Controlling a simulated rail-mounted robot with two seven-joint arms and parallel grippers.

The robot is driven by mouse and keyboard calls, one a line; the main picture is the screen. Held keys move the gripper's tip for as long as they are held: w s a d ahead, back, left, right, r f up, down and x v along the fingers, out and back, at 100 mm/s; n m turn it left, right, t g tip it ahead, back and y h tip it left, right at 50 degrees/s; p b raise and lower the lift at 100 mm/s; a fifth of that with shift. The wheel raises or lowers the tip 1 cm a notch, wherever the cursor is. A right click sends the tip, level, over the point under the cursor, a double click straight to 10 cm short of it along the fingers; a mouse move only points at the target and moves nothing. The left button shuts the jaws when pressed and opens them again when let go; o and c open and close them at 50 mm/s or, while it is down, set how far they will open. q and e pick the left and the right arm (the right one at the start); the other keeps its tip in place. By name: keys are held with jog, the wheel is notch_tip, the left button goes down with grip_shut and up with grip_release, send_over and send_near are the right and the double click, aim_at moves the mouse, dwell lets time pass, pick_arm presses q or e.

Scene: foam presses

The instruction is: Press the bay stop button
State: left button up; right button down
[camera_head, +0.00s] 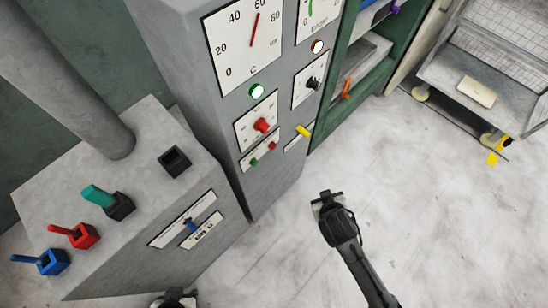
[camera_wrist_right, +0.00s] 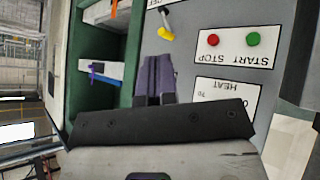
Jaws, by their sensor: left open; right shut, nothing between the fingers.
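The stop button is the small red button (camera_head: 271,146) on the START/STOP label, low on the grey cabinet's front. In the right wrist view, upside down, this red button (camera_wrist_right: 213,40) is beside the word STOP and a green start button (camera_wrist_right: 253,39). My right gripper (camera_head: 328,197) is over the floor in front of the cabinet, apart from the button. Its dark fingers (camera_wrist_right: 155,80) are shut and empty, and point toward the cabinet between the label and the green shelf. My left gripper (camera_head: 174,297) is open at the bottom edge, partly cut off, near the console.
A larger red knob (camera_head: 262,125) stands just above the buttons, and a yellow lever (camera_head: 304,131) to their right. The console (camera_head: 150,240) with coloured switches is at left. A green shelf (camera_head: 322,130) and a wire cart (camera_head: 500,85) are at right. The floor between is clear.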

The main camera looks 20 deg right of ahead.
aim_at(272, 146)
jog(key=w+a+f+n+t+b, duration=0.2)
jog(key=w+f+t+b, duration=0.3)
jog(key=w+f+b, duration=0.7)
jog(key=w+b, duration=0.1)
jog(key=w, duration=0.3)
jog(key=shift+a+f+t+b, duration=0.3)
jog(key=shift+t, duration=0.1)
jog(key=w+a+b, duration=0.3)
jog(key=w+a, duration=0.1)
jog(key=w, duration=0.3)
jog(key=shift+w+a+b, duration=0.25)
jog(key=shift+b, duration=0.1)
dwell(0.7)
